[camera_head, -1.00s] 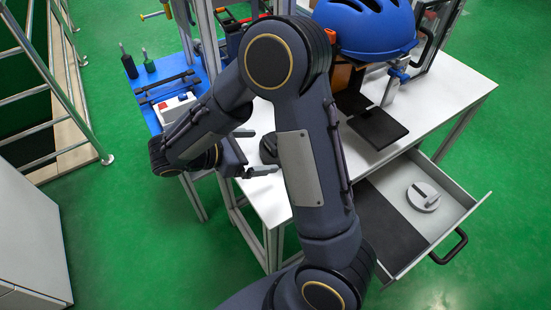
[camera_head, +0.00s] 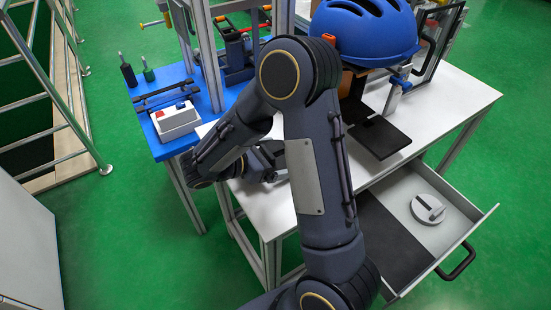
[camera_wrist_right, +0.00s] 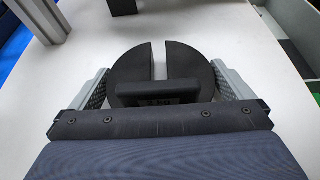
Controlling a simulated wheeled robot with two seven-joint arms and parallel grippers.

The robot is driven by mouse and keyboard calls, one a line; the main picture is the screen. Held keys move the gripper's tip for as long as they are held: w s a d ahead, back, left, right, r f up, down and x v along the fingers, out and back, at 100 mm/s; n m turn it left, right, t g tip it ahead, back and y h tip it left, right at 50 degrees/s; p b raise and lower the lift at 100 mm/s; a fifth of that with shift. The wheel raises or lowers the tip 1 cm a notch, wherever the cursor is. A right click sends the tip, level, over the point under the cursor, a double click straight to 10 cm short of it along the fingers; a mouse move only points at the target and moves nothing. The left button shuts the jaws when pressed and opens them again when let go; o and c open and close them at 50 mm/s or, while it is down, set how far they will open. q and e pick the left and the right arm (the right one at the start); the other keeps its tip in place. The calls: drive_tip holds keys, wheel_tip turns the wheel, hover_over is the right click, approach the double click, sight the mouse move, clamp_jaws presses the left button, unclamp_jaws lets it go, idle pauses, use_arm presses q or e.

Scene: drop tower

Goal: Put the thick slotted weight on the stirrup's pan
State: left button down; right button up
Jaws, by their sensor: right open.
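A dark round slotted weight (camera_wrist_right: 205,70) with a raised bar handle (camera_wrist_right: 157,93) lies on the white table in the right wrist view. Its slot points away from the wrist. My right gripper (camera_wrist_right: 165,82) is open, with one grey finger on each side of the disc. I cannot tell whether the fingers touch it. In the head view my right gripper (camera_head: 268,162) is low over the table's left end, partly hidden by my arm. A light grey slotted weight (camera_head: 428,209) lies in the open drawer. I cannot clearly make out the stirrup or its pan. My left gripper is not seen.
A blue helmet (camera_head: 365,32) stands above black plates (camera_head: 380,137) on the white table (camera_head: 440,92). The open drawer (camera_head: 468,215) juts out at front right. A blue bench (camera_head: 168,148) with a red-buttoned box (camera_head: 177,121) and metal posts stand at left.

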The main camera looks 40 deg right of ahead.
drive_tip(key=c, duration=1.7)
drive_tip(key=shift+r, duration=0.15)
